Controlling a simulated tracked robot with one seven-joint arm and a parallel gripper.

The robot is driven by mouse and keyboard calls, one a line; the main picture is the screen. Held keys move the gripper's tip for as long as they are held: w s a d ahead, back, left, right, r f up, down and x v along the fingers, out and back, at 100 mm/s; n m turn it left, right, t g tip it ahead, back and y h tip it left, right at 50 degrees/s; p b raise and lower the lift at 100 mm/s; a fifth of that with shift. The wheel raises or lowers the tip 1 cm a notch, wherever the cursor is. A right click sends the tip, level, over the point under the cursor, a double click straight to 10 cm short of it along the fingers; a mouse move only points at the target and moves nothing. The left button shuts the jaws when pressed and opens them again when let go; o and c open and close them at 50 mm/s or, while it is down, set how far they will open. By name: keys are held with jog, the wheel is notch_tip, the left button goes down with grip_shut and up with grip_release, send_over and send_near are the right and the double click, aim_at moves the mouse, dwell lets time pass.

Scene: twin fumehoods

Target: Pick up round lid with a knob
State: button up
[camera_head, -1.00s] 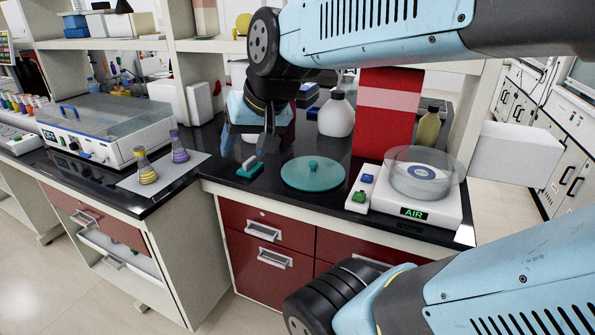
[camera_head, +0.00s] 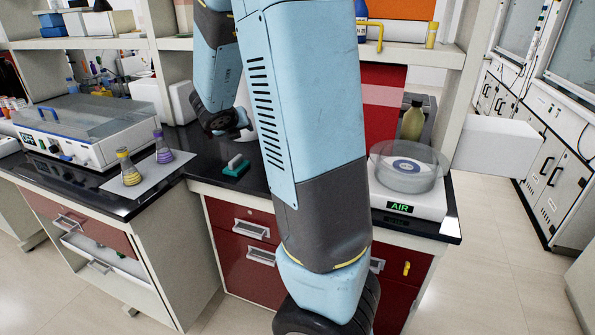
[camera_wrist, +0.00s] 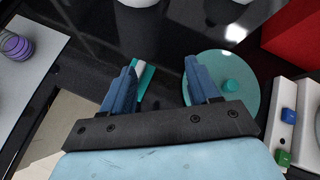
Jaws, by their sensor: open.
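The round lid with a knob is a flat, teal, translucent disc (camera_wrist: 232,104) lying on the black bench top. Its small teal knob (camera_wrist: 230,86) is at its middle. In the wrist view it lies to the right, partly behind the right finger. In the head view my arm hides it. My gripper (camera_wrist: 162,72) is open and empty above the bench. A teal and white block (camera_wrist: 145,79) shows between the fingers, below them; the lid's knob is outside them, to the right.
The teal and white block also shows in the head view (camera_head: 236,166). A balance (camera_head: 408,205) bearing a clear round dish (camera_head: 408,168) stands right of my arm. Two flasks, yellow (camera_head: 129,170) and purple (camera_head: 163,150), stand on a pale mat. A shelf (camera_head: 420,52) overhangs the bench.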

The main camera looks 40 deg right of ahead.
jog(key=s+d+f+m+g+h, duration=0.55)
jog(key=s+m+g, duration=0.2)
jog(key=m, duration=0.65)
jog(key=shift+g+y, duration=0.25)
jog(key=shift+g, duration=0.2)
jog(key=x, duration=1.3)
jog(key=shift+f, duration=0.55)
grip_shut()
